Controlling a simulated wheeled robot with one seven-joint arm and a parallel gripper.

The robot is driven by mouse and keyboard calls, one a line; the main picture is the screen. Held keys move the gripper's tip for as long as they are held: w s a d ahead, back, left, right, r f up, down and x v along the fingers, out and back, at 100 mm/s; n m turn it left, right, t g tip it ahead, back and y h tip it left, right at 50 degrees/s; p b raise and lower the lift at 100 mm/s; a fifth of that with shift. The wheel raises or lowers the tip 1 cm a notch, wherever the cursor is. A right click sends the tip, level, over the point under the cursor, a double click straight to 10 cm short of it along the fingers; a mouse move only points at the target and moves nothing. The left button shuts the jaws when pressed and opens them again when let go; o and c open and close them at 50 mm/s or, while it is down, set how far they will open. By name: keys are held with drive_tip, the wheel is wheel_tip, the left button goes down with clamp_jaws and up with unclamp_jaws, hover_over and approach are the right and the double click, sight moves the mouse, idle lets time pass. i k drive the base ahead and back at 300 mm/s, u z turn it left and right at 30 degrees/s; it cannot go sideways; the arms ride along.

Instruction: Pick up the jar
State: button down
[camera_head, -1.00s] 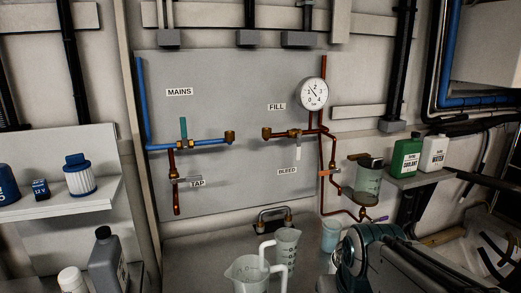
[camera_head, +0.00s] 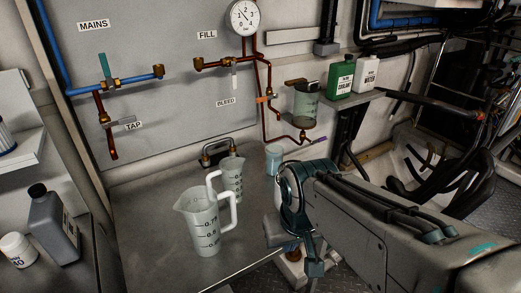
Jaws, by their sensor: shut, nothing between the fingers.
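A small pale blue-green jar (camera_head: 273,158) stands upright towards the far right of the grey bench, below the copper pipes. A whitish object (camera_head: 278,194) in front of it is mostly hidden by my arm; I cannot tell what it is. My gripper (camera_head: 314,267) is at the end of the arm reaching in from the lower right. It hangs near the bench's right edge, nearer to me than the jar and apart from it. It is shut and holds nothing; its fingertips are hard to make out.
A large measuring jug (camera_head: 203,222) and a smaller one (camera_head: 232,178) stand on the bench (camera_head: 150,245) left of my arm. A clear bowl (camera_head: 306,107) hangs on the pipework. Green (camera_head: 341,78) and white (camera_head: 367,73) bottles stand on a shelf. The bench's front left is clear.

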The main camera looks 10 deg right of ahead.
sight(275, 153)
drive_tip(key=u, duration=0.05)
drive_tip(key=k, duration=0.5)
drive_tip(key=u, duration=0.9)
drive_tip(key=k, duration=1)
drive_tip(key=z, duration=0.8)
drive_tip(key=i, duration=0.55)
drive_tip(key=z, duration=0.05)
